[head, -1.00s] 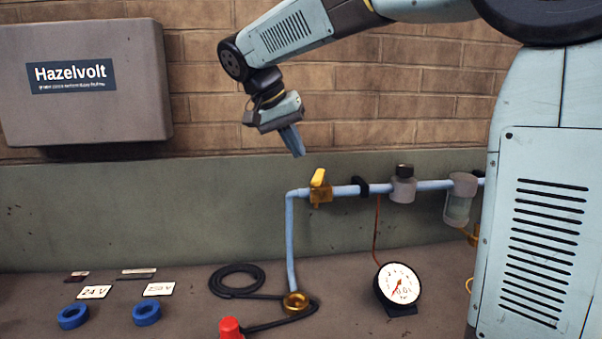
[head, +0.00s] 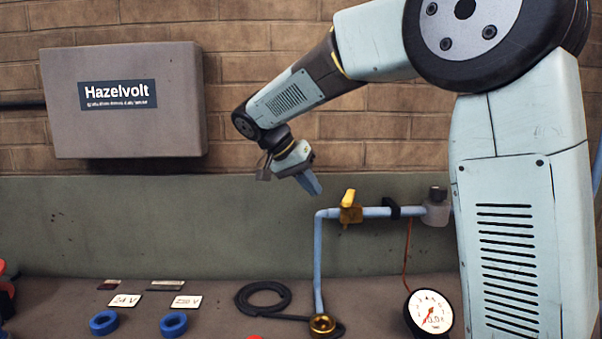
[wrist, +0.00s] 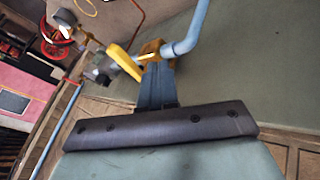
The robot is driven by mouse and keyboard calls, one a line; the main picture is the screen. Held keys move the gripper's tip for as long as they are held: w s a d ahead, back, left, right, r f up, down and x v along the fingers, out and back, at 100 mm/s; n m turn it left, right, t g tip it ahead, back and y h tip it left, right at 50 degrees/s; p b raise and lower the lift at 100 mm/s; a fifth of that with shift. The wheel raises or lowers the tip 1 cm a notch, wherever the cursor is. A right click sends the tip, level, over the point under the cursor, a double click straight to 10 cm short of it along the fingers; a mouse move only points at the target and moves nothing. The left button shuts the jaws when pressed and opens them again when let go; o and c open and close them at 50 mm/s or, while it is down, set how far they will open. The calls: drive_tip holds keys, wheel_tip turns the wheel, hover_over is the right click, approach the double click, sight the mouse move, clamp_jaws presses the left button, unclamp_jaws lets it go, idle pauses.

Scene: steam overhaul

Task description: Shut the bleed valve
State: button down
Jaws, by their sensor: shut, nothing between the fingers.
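The valve with a yellow lever (head: 349,197) and a brass body (head: 351,214) sits on the light blue pipe (head: 376,212), just right of the pipe's bend. The lever stands upward, slightly tilted, in the head view. My gripper (head: 313,186) is shut and empty, up and to the left of the lever, with a gap between them. In the wrist view, my fingers (wrist: 156,88) point toward the valve. The yellow lever (wrist: 124,62) shows past the fingertips there, and the fingers partly cover the brass body.
A pressure gauge (head: 429,312) stands on the bench right of the pipe. A grey Hazelvolt box (head: 125,125) hangs on the brick wall. Blue rings (head: 104,322), label plates and a coiled black hose (head: 263,299) lie on the bench. Space left of the pipe's bend is clear.

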sight(349, 202)
drive_tip(key=shift+s+d+f, duration=0.2)
drive_tip(key=shift+d+f, duration=0.05)
drive_tip(key=shift+d, duration=0.55)
drive_tip(key=shift+s+d+f, duration=0.15)
drive_tip(key=shift+d+f, duration=0.1)
drive_tip(key=shift+d, duration=0.55)
drive_tip(key=shift+s+d+f, duration=0.2)
drive_tip(key=shift+d+f, duration=0.05)
drive_tip(key=shift+d, duration=0.55)
